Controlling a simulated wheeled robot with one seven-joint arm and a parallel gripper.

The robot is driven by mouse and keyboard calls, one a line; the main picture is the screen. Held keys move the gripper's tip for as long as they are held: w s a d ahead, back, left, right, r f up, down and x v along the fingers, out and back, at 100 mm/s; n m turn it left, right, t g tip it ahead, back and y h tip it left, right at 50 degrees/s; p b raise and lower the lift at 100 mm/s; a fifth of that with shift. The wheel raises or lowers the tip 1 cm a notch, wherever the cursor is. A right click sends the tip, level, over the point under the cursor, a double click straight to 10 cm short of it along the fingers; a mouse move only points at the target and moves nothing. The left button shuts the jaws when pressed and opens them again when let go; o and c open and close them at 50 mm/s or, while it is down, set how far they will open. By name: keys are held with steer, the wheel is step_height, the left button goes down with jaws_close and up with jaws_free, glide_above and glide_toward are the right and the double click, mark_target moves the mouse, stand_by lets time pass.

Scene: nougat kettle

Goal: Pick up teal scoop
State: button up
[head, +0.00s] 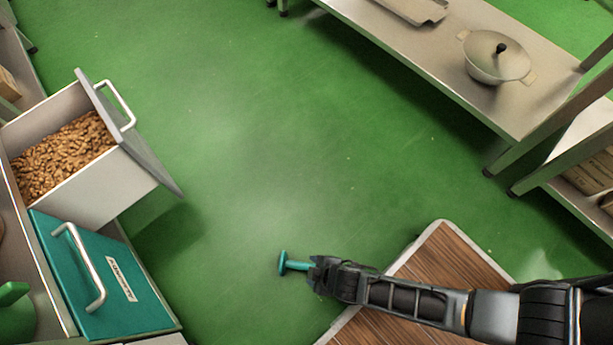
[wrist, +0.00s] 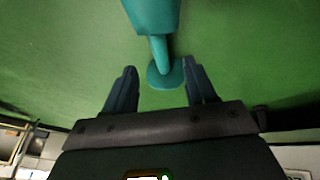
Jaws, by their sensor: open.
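The teal scoop (head: 283,262) shows in the head view just beyond the tip of my gripper (head: 314,272), with its near part hidden by the gripper. In the wrist view the scoop's wider teal part (wrist: 152,15) is at the top edge, cut off by the frame. Its thin handle runs down to a round end (wrist: 165,75) that appears between the fingertips. My gripper (wrist: 163,82) is open, one dark finger on each side of the round end, with visible gaps. I cannot tell what the scoop rests on.
A pulled-out drawer (head: 150,168) full of brown nuggets (head: 62,155) stands at the left, above a teal drawer front (head: 100,280) with a metal handle. A metal table (head: 440,70) with a lidded pot (head: 495,60) is at upper right. Green floor (head: 230,120) lies open between.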

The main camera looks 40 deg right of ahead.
mark_target(307, 267)
steer(key=b+x, duration=0.4)
steer(key=x, duration=0.3)
steer(key=shift+f+b, duration=0.15)
steer(key=shift+b, duration=0.15)
jaws_close()
